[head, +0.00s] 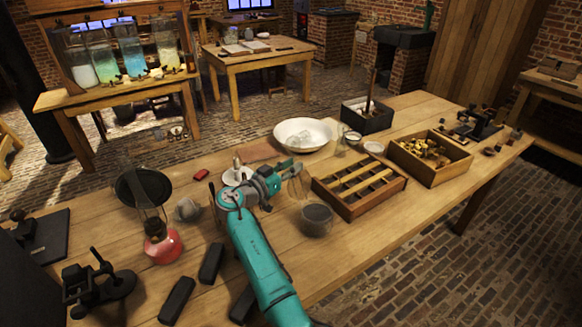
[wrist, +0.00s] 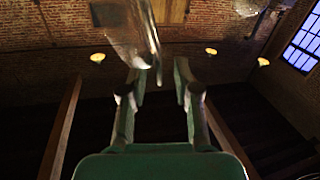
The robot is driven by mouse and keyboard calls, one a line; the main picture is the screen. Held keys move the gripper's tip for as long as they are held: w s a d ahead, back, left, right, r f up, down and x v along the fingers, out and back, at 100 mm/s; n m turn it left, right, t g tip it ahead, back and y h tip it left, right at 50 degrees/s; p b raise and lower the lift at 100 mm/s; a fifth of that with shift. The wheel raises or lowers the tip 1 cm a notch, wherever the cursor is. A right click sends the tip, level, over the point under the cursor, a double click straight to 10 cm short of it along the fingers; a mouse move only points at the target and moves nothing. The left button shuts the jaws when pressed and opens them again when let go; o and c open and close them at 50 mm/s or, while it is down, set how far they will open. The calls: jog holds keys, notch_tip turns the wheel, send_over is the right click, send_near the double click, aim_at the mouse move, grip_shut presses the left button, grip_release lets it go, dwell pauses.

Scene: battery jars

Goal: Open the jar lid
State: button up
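My gripper (head: 290,171) is above the middle of the front workbench in the head view. In the wrist view its two green fingers (wrist: 162,75) are apart, with a dark gap between their tips. A clear glass piece (wrist: 128,30) hangs in front of the left finger in that view; I cannot tell whether they touch. In the head view a clear glass shape (head: 298,184) shows beside the fingertips, partly hidden by them. A glass jar with dark grey contents (head: 317,216) stands just below and right of it. I cannot make out a jar lid clearly.
A wooden divided tray (head: 360,205), a box of brass parts (head: 430,177) and a white basin (head: 305,122) surround the gripper. A red lamp (head: 162,243) and black blocks (head: 211,264) lie left. Tall jars of coloured liquid (head: 133,58) stand on the rear table.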

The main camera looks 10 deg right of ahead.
grip_shut()
jog(key=shift+s+d+r+m, duration=0.15)
jog(key=shift+s+d+m, duration=0.2)
jog(key=shift+s+m, duration=0.3)
jog(key=shift+s+d+r+m, duration=0.15)
jog(key=shift+s+d+m, duration=0.2)
jog(key=shift+s+m, duration=0.3)
jog(key=shift+w, duration=0.1)
grip_release()
